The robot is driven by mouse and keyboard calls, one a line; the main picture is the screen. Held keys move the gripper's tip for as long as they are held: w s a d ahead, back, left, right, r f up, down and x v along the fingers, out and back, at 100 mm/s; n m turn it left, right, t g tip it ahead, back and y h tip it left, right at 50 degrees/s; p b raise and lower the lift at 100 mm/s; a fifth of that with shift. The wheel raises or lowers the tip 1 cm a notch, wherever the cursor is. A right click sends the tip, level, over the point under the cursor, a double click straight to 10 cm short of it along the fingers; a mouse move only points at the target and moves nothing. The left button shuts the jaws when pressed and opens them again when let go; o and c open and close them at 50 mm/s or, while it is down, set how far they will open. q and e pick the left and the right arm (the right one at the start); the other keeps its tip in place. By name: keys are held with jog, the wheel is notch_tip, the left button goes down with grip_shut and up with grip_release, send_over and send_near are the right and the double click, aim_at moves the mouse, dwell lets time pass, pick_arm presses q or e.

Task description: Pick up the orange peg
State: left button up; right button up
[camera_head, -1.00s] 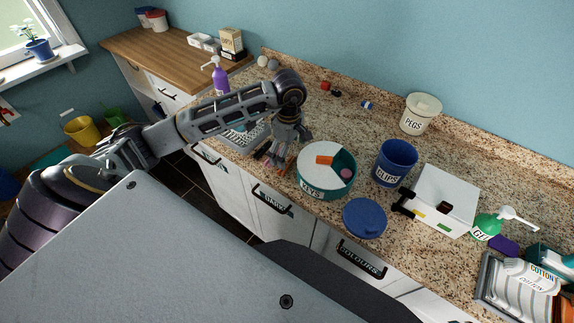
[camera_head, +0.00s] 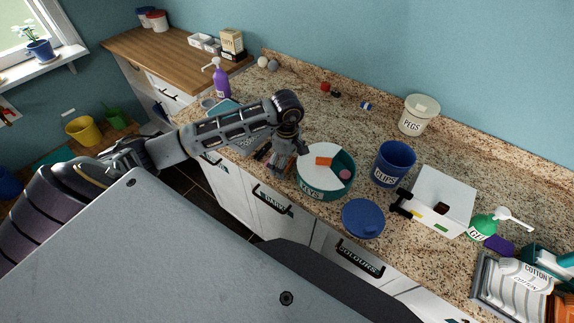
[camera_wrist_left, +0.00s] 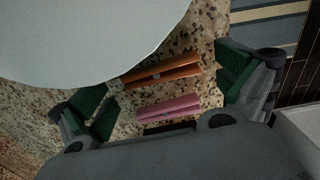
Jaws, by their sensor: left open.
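The orange peg (camera_wrist_left: 162,71) lies on the speckled counter in the left wrist view, between the fingers of my left gripper (camera_wrist_left: 166,93) and apart from both. A pink peg (camera_wrist_left: 168,107) lies beside it, roughly parallel, also between the fingers. My left gripper is open, with green pads facing each other, and holds nothing. In the head view my left gripper (camera_head: 277,164) points down at the counter's front edge, left of the KEYS tub, and mostly hides the pegs. My right gripper is not in view.
The teal KEYS tub (camera_head: 322,188) with a white top stands close beside my left gripper. A purple bottle (camera_head: 221,80) stands behind.

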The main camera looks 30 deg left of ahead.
pick_arm(q)
jog(key=shift+f, duration=0.25)
dwell(0.3)
jog(key=c, duration=0.7)
